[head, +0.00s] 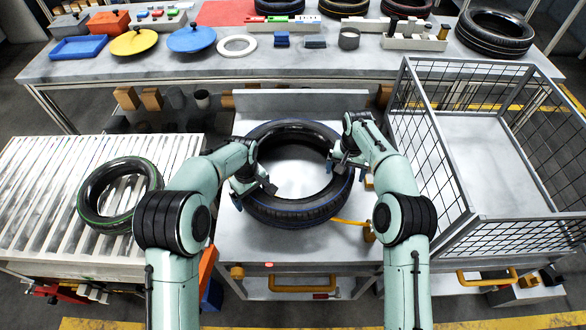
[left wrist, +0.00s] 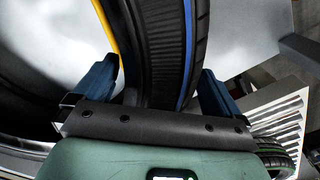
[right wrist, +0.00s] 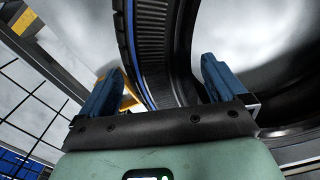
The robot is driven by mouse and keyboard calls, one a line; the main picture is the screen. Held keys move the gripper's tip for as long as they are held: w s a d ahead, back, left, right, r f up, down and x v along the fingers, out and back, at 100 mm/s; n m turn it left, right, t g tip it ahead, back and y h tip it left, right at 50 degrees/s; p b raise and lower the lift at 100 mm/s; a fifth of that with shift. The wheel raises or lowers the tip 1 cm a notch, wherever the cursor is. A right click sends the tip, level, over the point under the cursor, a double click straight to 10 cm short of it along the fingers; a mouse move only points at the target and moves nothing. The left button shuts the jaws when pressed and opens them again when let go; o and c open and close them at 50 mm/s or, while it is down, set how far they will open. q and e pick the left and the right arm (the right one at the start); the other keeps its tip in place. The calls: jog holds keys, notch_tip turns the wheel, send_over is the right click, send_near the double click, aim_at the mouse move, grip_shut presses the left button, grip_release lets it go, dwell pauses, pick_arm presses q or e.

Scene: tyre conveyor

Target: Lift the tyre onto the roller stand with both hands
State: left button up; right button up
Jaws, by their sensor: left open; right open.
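A black tyre with a blue stripe (head: 290,211) lies flat on the grey table in the middle (head: 240,248). My left gripper (head: 256,188) is open at its left side. In the left wrist view the tyre's wall (left wrist: 165,50) passes between the two blue fingers, apart from both as far as I can see. My right gripper (head: 348,168) is open at the right side. In the right wrist view the wall (right wrist: 155,45) also lies between the fingers. A roller stand with pale slats (head: 50,185) is at the left and carries a green-striped tyre (head: 90,205).
A wire-mesh cage (head: 430,130) stands close at the right of the middle table. A long back bench (head: 340,65) holds more tyres (head: 495,35), a blue lid (head: 192,39), a yellow lid (head: 134,42) and small parts. Yellow handles (head: 300,286) stick out at the table's front.

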pick_arm(q)
jog(key=shift+f, duration=0.9)
pick_arm(e)
jog(key=shift+f, duration=0.85)
